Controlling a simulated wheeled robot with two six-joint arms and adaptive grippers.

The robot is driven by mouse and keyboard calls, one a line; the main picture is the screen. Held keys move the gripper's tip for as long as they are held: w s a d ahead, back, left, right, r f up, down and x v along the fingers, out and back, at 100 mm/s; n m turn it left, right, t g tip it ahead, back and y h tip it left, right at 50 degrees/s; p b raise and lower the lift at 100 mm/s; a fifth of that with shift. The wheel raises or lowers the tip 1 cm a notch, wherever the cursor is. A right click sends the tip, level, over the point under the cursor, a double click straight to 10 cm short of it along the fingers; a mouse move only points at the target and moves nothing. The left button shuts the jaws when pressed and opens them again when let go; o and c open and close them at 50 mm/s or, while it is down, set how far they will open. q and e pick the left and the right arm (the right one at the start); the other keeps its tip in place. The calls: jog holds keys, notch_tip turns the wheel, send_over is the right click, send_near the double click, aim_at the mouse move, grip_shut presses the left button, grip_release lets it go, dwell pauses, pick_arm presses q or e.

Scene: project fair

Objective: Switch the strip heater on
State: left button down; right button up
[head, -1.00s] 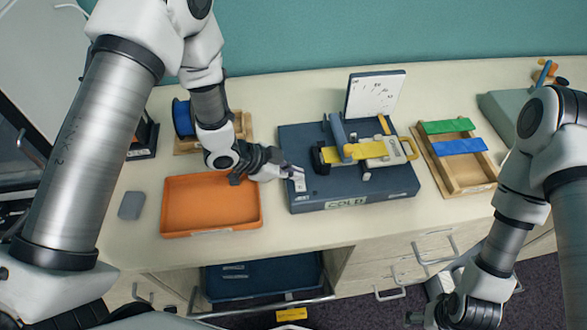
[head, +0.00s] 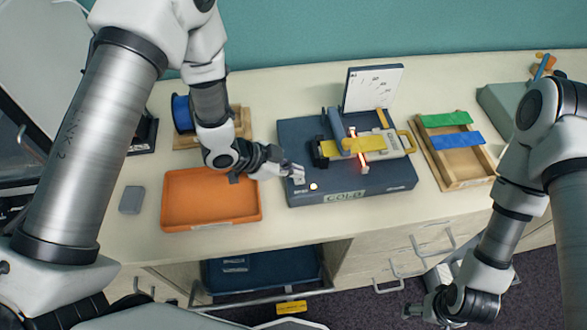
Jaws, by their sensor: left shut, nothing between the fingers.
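The strip heater (head: 390,186) is a dark blue-grey box on the counter, with a label on its front face. A yellow strip (head: 365,144) lies across its top, and a glowing orange-red line shows beneath and beside it.
An orange tray (head: 210,225) lies left of the heater. A wooden rack (head: 452,175) with green and blue strips stands to the right. A white card (head: 372,87) stands behind. A blue spool (head: 182,115) sits at the back left.

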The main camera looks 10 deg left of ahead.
pick_arm(q)
jog(key=r+p, duration=0.3)
jog(key=r, duration=0.1)
jog(key=shift+w+r, duration=0.1)
jog(key=shift+w, duration=0.25)
jog(key=shift+s+a+r+b, duration=0.1)
jog(key=shift+a+b, duration=0.65)
jog(key=shift+b, duration=0.1)
jog(key=w+b+v, duration=0.1)
jog(key=v, duration=0.7)
jog(key=shift+a+r, duration=0.2)
jog(key=shift+a, duration=0.2)
pick_arm(e)
jog(key=shift+a+r, duration=0.25)
jog(key=shift+r, duration=0.2)
jog(key=shift+s, duration=0.15)
